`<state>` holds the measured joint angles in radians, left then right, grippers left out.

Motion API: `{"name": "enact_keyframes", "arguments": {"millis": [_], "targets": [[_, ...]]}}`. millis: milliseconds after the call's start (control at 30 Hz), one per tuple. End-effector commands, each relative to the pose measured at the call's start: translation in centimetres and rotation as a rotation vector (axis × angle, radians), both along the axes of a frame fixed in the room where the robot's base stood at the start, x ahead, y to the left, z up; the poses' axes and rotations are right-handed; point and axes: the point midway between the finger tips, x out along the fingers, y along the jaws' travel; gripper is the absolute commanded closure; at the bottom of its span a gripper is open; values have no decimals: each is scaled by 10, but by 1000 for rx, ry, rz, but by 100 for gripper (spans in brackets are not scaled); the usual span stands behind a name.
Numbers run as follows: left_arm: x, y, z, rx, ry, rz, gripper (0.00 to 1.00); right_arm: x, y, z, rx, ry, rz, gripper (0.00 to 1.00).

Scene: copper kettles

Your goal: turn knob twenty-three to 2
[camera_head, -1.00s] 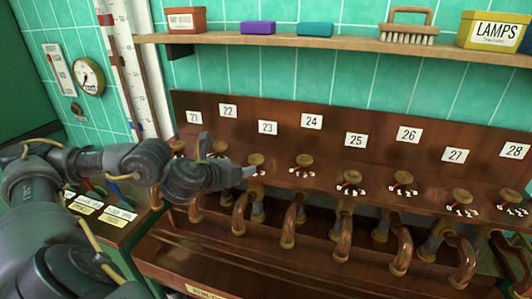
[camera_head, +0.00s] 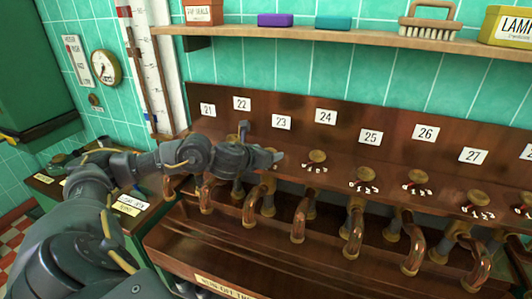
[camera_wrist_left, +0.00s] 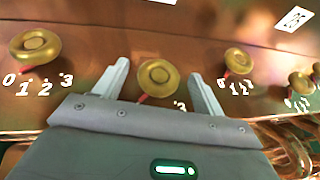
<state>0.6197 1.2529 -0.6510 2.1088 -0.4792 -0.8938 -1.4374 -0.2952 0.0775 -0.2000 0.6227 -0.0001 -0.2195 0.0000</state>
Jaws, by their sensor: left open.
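The plate marked 23 (camera_head: 281,122) is on the sloping wooden panel. My left gripper (camera_head: 276,157) is just below it and mostly hides the knob there. In the left wrist view a round brass knob, which looks to be knob twenty-three (camera_wrist_left: 155,74), sits between the two open fingers of my left gripper (camera_wrist_left: 159,70), with a gap on each side. Its red pointer points down and slightly left. Of its scale only the 3 shows; the gripper body covers the other digits, so I cannot tell the setting. My right gripper is not in view.
A neighbouring knob (camera_wrist_left: 35,46) with digits 0 to 3 is left of my fingers; another knob (camera_wrist_left: 238,60) is to the right. Bent copper pipes (camera_head: 298,220) hang below the panel. A shelf (camera_head: 330,34) with a brush and boxes runs above.

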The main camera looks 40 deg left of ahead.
Motion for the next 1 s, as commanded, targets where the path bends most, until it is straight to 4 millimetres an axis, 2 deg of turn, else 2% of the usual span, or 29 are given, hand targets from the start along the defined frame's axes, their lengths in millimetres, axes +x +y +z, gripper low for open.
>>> {"name": "enact_keyframes", "arguments": {"millis": [300,667,1000], "targets": [[3,0,-1,1,0,0,30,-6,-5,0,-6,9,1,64],[2,1,-1,0,0,1,75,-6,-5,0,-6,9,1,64],[3,-1,1,-2,0,58,75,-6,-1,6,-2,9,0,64]]}}
